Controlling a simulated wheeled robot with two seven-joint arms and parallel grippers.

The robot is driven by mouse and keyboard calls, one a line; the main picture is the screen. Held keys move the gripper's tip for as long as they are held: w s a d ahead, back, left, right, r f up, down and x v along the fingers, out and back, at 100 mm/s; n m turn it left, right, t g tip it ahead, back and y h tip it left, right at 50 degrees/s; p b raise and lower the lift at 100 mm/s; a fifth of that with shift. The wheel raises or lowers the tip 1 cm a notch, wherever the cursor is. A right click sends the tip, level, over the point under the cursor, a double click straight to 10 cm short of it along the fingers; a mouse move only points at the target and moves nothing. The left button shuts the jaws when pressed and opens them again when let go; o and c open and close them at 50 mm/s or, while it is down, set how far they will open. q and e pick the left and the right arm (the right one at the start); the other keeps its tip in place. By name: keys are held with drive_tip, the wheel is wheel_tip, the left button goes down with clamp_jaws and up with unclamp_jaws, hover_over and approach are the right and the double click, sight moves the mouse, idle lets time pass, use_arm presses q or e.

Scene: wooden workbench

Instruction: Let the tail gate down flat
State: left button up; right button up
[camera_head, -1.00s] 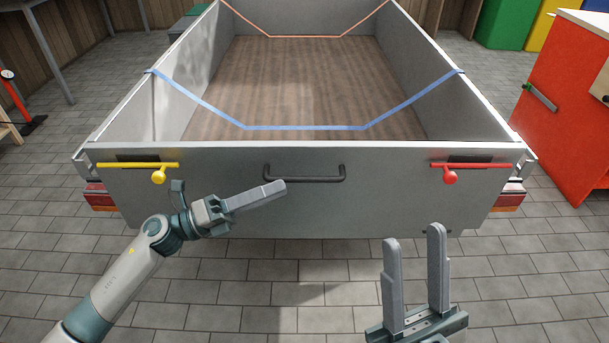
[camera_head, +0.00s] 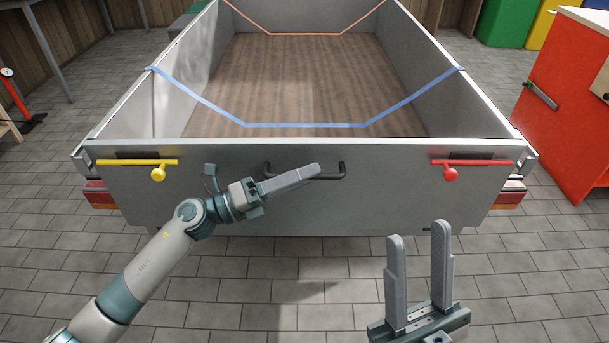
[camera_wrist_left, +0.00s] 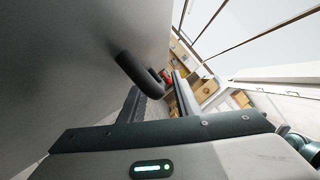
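The grey tail gate (camera_head: 230,215) stands upright across the near end of the trailer. A yellow latch (camera_head: 158,172) on its left and a red latch (camera_head: 450,172) on its right both have level bars. A dark handle (camera_head: 342,172) sits at the gate's top middle, partly hidden by my left gripper. My left gripper (camera_head: 312,173) is in front of the handle, and its fingers overlap in the head view. My right gripper (camera_head: 418,232) is open and empty, low in front of the gate.
The trailer bed (camera_head: 300,85) is empty, with a blue strap (camera_head: 305,126) and an orange strap (camera_head: 305,34) across it. A red cabinet (camera_head: 565,110) stands at the right. The paved floor (camera_head: 260,315) before the gate is clear apart from my arms.

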use_arm(q)
clamp_jaws()
